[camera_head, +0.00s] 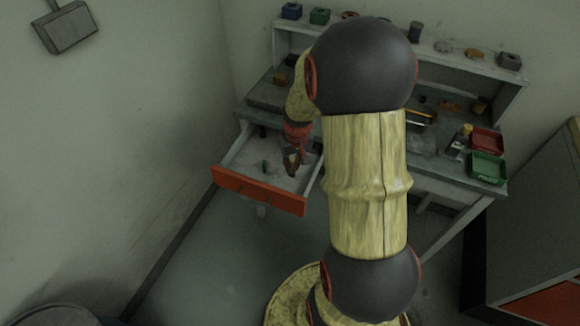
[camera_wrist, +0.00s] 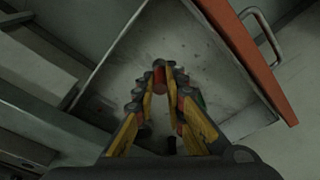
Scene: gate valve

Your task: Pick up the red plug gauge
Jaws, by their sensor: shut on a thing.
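My gripper (camera_head: 291,164) reaches down into the open drawer of the workbench. In the wrist view my gripper (camera_wrist: 164,80) has its fingertips brought together on the red plug gauge (camera_wrist: 158,73), whose red end shows between the tips. The fingers hide the rest of the gauge. I cannot tell whether it touches the drawer floor (camera_wrist: 205,72). In the head view the gauge is too small and covered to make out.
The drawer's orange-red front (camera_head: 258,190) and side walls surround my gripper. A small green piece (camera_head: 265,167) stands in the drawer to its left. Red (camera_head: 487,141) and green (camera_head: 487,168) trays sit at the bench's right end. Small blocks line the upper shelf.

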